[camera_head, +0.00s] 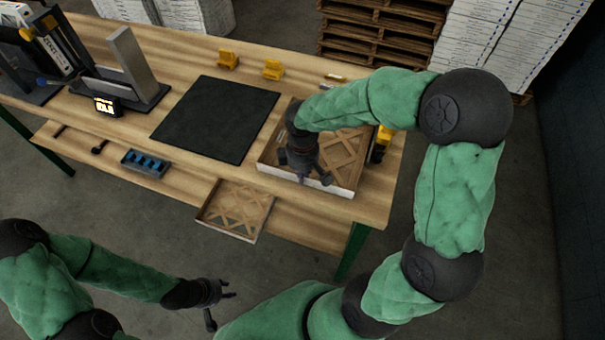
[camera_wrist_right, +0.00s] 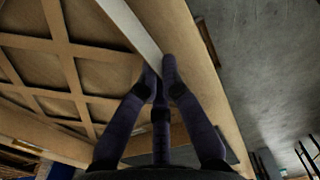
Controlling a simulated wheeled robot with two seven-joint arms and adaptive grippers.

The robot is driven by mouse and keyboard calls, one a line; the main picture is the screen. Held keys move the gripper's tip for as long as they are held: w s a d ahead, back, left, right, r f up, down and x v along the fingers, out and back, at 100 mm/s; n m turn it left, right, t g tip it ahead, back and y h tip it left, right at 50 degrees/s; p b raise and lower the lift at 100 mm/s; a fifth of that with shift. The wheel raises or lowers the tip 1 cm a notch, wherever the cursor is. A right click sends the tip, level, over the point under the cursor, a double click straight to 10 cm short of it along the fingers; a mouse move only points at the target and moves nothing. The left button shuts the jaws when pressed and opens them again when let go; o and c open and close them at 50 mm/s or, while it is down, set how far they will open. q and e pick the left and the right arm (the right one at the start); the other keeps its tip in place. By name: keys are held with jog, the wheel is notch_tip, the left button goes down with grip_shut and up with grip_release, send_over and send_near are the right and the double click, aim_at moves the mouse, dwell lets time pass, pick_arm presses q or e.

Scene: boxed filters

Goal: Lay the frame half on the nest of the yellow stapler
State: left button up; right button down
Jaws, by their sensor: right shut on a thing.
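A wooden frame half with a lattice face and a pale front edge (camera_head: 335,186) is at the right end of the table in the head view. My right gripper (camera_head: 322,181) is shut on its front edge. The right wrist view shows the fingers (camera_wrist_right: 160,85) closed on the pale edge strip (camera_wrist_right: 130,25), with the lattice (camera_wrist_right: 60,60) to the left. Part of a yellow and black device, seemingly the yellow stapler (camera_head: 382,143), shows at the frame's right side. I cannot make out its nest, or whether the frame touches it. My left gripper (camera_head: 224,305) is open and empty, off the table's front.
A dark mat (camera_head: 215,118) lies left of the frame. Two yellow pieces (camera_head: 228,60) stand behind it. Another lattice frame (camera_head: 237,209) is on the lower shelf, with a blue bin (camera_head: 145,163) to its left. A grey upright stand (camera_head: 130,62) is at left.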

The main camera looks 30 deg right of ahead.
jog(key=shift+f, duration=0.25)
dwell(0.3)
jog(key=c, duration=1.7)
grip_release()
jog(key=shift+r+p, duration=1.9)
jog(key=shift+r, duration=0.4)
jog(key=o, duration=0.6)
jog(key=shift+c, duration=0.2)
jog(key=shift+r, duration=0.1)
